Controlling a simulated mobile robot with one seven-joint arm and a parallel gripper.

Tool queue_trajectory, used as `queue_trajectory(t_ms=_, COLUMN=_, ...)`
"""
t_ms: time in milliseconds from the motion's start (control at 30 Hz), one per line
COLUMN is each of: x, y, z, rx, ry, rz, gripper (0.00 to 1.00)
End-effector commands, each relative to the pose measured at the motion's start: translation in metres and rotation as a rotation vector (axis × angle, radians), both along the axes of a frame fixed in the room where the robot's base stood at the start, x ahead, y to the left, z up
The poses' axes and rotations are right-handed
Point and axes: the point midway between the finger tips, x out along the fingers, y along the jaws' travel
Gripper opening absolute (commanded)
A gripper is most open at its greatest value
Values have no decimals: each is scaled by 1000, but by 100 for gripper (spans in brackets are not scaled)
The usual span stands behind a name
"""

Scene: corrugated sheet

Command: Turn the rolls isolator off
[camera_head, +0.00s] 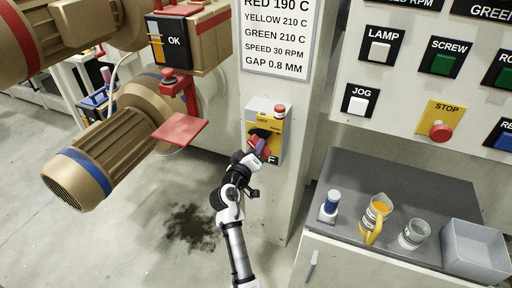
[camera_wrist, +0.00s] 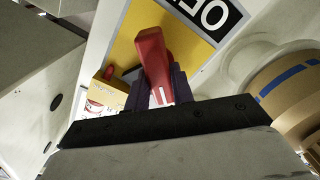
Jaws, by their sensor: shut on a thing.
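The rolls isolator (camera_head: 250,129) is a grey box with a yellow face on the pale machine column in the head view. My gripper (camera_head: 257,154) reaches it from below and covers part of its lower face. In the wrist view the red handle (camera_wrist: 152,52) stands between the dark fingers of my gripper (camera_wrist: 157,92), which is shut on it. The handle has a white mark near its gripper end. Behind it are the yellow plate (camera_wrist: 125,48) and a black-and-white label (camera_wrist: 208,14), partly cut off. The handle's exact setting is hard to tell.
A red button (camera_head: 280,110) sits on top of the isolator. A red bracket (camera_head: 180,130) and brown motor (camera_head: 110,150) stand to the left. A grey cabinet (camera_head: 400,195) with a yellow jug (camera_head: 374,218) and a clear bin (camera_head: 475,250) stands at right.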

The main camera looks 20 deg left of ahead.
Motion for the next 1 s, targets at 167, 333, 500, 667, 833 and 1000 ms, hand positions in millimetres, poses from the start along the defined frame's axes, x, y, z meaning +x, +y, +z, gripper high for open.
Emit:
queue_trajectory(t_ms=167, x=-1, y=1, z=0, rx=-169, ry=9, rz=1, gripper=1)
queue_trajectory(t_ms=333, x=0, y=2, z=-2, rx=-329, ry=15, rz=-1, gripper=1)
queue_trajectory(t_ms=500, x=0, y=2, z=-3, rx=-475, ry=19, rz=0, gripper=1)
queue_trajectory(t_ms=667, x=-1, y=3, z=-4, rx=-588, ry=24, rz=2, gripper=1)
queue_trajectory(t_ms=833, x=-1, y=3, z=-6, rx=-676, ry=26, rz=1, gripper=1)
queue_trajectory(t_ms=1000, x=-1, y=3, z=-6, rx=-729, ry=28, rz=1, gripper=1)
